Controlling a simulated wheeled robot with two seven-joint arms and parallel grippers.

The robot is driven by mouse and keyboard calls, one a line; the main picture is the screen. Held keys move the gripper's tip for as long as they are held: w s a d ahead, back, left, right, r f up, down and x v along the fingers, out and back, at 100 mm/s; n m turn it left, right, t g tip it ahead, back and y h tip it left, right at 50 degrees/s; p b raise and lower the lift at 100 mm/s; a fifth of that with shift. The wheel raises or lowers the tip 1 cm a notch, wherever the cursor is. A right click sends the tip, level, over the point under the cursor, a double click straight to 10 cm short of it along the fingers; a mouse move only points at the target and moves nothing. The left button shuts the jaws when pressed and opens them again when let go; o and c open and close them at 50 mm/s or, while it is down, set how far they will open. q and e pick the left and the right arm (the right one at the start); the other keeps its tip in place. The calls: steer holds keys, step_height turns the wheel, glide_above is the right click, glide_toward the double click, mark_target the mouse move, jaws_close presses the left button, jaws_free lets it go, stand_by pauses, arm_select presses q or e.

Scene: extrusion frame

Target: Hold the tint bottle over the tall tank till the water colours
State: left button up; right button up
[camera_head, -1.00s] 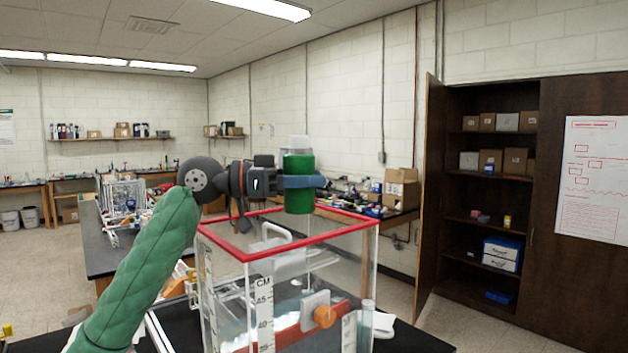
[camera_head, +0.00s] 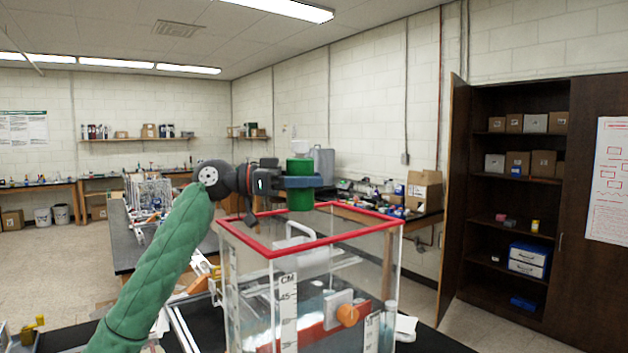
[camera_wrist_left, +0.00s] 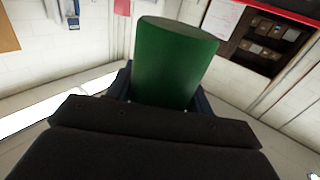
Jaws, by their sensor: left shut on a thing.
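The tint bottle (camera_head: 300,168) is a green cylinder with a whitish piece at its top end, held upright above the tank's back part. My left gripper (camera_head: 303,182) is shut on it around its middle. In the left wrist view the green bottle (camera_wrist_left: 172,62) stands between the dark fingers. The tall tank (camera_head: 262,300) is a clear box with a red rim, a centimetre scale and an orange knob low on its front. The water low in the tank looks pale and clear. My right gripper is not in view.
The tank stands on a black bench with a metal frame (camera_head: 180,325) to its left. Another bench with apparatus (camera_head: 150,193) lies behind. Cardboard boxes (camera_head: 424,190) sit on a table at the wall. An open dark cabinet (camera_head: 500,200) stands at right.

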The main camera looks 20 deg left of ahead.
arm_select(q)
steer(key=shift+w+a+f, duration=0.15)
steer(key=shift+w+a, duration=0.35)
steer(key=shift+a, duration=0.2)
steer(key=shift+w+a+f, duration=0.15)
steer(key=shift+w+a, duration=0.35)
steer(key=shift+a, duration=0.15)
steer(key=shift+w+a+f, duration=0.2)
steer(key=shift+w+a, duration=0.45)
steer(key=shift+a, duration=0.15)
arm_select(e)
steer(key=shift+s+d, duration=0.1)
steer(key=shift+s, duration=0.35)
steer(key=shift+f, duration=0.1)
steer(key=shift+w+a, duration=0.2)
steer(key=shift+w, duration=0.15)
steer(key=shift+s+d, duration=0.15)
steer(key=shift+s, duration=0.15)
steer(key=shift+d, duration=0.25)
arm_select(q)
steer(key=shift+d, duration=0.1)
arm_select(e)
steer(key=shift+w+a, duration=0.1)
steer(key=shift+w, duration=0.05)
